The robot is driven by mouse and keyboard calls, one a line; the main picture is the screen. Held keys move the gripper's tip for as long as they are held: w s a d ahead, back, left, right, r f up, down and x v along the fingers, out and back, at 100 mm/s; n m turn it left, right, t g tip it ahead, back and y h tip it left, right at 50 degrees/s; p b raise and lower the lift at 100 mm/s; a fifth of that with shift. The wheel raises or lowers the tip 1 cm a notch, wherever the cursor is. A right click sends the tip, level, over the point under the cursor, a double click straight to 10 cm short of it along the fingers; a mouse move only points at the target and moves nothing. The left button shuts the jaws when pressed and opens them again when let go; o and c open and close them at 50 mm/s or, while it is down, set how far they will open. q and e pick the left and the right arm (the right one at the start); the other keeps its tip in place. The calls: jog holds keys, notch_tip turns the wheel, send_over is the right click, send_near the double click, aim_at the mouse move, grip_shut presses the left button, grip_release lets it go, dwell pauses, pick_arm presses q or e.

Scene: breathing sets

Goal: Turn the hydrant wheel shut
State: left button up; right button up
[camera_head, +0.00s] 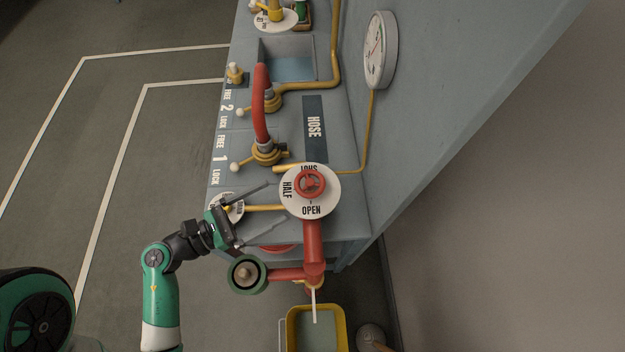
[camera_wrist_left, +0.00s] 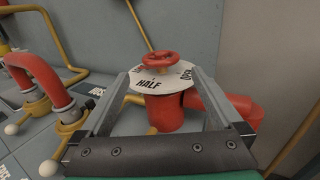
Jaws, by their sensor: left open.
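The red hydrant wheel (camera_head: 310,184) sits on top of a white round dial (camera_head: 291,207) marked SHUT, HALF and OPEN, above a red hydrant pipe (camera_head: 313,240). In the left wrist view the wheel (camera_wrist_left: 161,60) stands upright on its stem beyond my fingers, with HALF on the dial facing me. My left gripper (camera_head: 276,208) is open, its two fingers spread to the left of the dial and pointing at it. In the wrist view nothing is between the fingers close up, and the wheel lies ahead between their tips. My right gripper is not in view.
A red hose (camera_head: 260,105) joins two yellow valves with LOCK and FREE marks on the grey bench. A gauge (camera_head: 378,50) hangs on the grey wall. A yellow-rimmed bin (camera_head: 290,325) stands on the floor below the hydrant outlet. Floor at left is clear.

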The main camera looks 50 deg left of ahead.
aim_at(311, 181)
pick_arm(q)
jog(key=w, duration=0.3)
jog(key=w+d, duration=0.1)
jog(key=w, duration=0.7)
jog(key=shift+d+p, duration=0.35)
jog(key=shift+d, duration=0.05)
jog(key=c, duration=1.1)
jog(key=shift+a+f+m+h+b, duration=0.15)
jog(key=shift+m+h+b, duration=0.3)
jog(key=shift+h, duration=0.35)
jog(key=shift+m+g+h, duration=0.7)
jog(key=shift+m+h, duration=0.45)
jog(key=shift+h, duration=0.45)
jog(key=shift+d, duration=0.2)
jog(key=o, duration=1.1)
